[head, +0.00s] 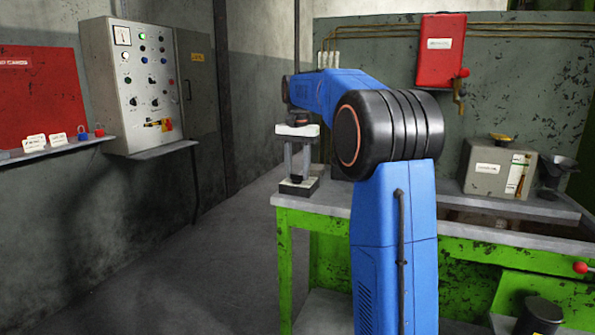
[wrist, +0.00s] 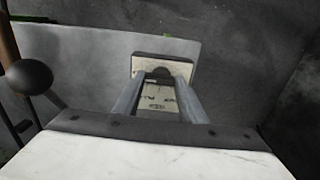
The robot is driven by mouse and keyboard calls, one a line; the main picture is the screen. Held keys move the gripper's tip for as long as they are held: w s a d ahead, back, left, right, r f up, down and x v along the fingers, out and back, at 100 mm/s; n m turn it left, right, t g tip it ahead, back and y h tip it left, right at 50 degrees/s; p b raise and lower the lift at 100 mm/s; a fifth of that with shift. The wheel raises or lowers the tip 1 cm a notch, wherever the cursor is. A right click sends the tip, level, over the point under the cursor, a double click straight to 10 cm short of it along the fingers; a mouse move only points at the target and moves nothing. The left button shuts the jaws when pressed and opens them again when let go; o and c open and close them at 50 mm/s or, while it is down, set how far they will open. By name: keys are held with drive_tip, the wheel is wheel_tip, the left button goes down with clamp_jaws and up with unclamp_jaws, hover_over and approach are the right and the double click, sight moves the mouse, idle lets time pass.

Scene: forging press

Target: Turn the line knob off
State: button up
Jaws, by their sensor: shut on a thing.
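The line knob (wrist: 161,72) is a small dark round knob on a pale plate (wrist: 146,62) in the wrist view. A pale label with dark marks, too small to read, shows between my fingers. In the head view its small dark box (head: 298,190) stands on the near left corner of the bench. My gripper (head: 298,176) points straight down at it, with a white body and two long grey fingers. In the wrist view my gripper (wrist: 161,78) has its fingertips on either side of the knob, shut on it. The knob's pointer setting cannot be made out.
A dark ball on a brown rod (wrist: 28,77) stands left of my fingers. The green bench (head: 325,221) carries a grey box (head: 490,172) farther right. A control panel (head: 148,85) and a shelf with padlocks (head: 60,148) are on the left wall. Floor left of the bench is clear.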

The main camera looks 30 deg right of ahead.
drive_tip(key=o, duration=1.1)
drive_tip(key=shift+c, duration=0.2)
drive_tip(key=shift+r, duration=0.15)
wheel_tip(320, 180, up, 17)
drive_tip(key=shift+a, duration=0.1)
drive_tip(key=s+a+f+n+t, duration=0.1)
drive_tip(key=s+a+f+n, duration=0.1)
drive_tip(key=s+a+f, duration=0.3)
drive_tip(key=s+a+f+n+t, duration=0.1)
drive_tip(key=s+a, duration=0.2)
drive_tip(key=s, duration=0.4)
drive_tip(key=s+a+f+n, duration=0.2)
drive_tip(key=s+a+f, duration=0.2)
drive_tip(key=s, duration=0.2)
drive_tip(key=s+a+f+n+t, duration=0.1)
drive_tip(key=s+a+f+n, duration=0.1)
drive_tip(key=s+f, duration=0.8)
drive_tip(key=s+a+f+n+t, duration=0.1)
drive_tip(key=s+a+f+n, duration=0.2)
drive_tip(key=s+f, duration=0.8)
wheel_tip(320, 180, down, 4)
drive_tip(key=shift+s+a+f+n+t, duration=0.2)
drive_tip(key=shift+a+n+t, duration=0.1)
drive_tip(key=shift+a+t, duration=0.1)
